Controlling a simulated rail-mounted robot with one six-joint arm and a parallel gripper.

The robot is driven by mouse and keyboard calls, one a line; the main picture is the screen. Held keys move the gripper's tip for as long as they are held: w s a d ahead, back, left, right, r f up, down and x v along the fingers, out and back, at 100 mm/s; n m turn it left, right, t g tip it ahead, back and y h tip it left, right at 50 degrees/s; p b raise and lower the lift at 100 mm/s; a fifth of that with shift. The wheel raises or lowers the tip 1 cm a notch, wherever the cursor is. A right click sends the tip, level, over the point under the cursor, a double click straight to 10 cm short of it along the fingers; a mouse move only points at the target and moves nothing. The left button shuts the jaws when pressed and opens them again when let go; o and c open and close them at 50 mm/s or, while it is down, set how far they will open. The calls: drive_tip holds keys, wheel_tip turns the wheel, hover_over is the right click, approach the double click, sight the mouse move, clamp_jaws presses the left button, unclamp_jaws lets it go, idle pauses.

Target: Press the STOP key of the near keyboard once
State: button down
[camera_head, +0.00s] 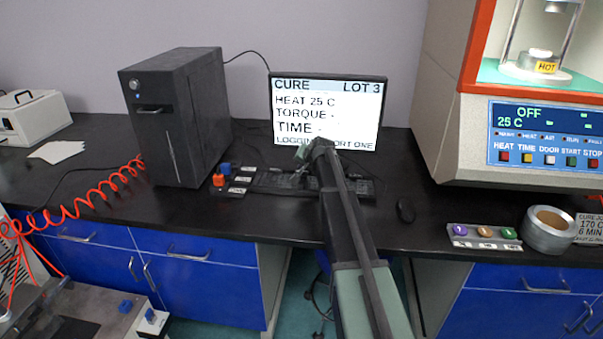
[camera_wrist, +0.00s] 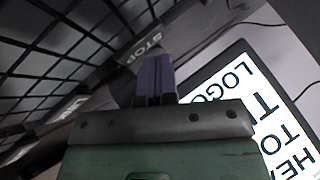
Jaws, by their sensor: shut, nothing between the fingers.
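The black keyboard (camera_head: 350,186) lies on the dark bench in front of the monitor, partly hidden by my arm. In the wrist view its dark key grid (camera_wrist: 50,40) fills the upper left. A dark strip with the STOP label (camera_wrist: 146,46) shows beside that grid, just above my fingers. My gripper (camera_head: 303,172) is over the keyboard in the head view. In the wrist view my gripper (camera_wrist: 155,78) is shut and empty, its purple fingers close to the STOP label. I cannot tell whether the fingertips touch anything.
The lit monitor (camera_head: 325,112) stands close behind my gripper. The rheometer panel (camera_head: 545,137) also carries a STOP label.

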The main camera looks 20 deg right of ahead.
drive_tip(key=shift+f+b, duration=0.35)
drive_tip(key=shift+f, duration=0.05)
drive_tip(key=shift+r, duration=0.15)
idle(0.4)
drive_tip(key=shift+r+p, duration=0.7)
drive_tip(key=shift+p, duration=0.15)
wheel_tip(320, 180, up, 5)
drive_tip(key=p, duration=0.5)
drive_tip(key=shift+r, duration=0.15)
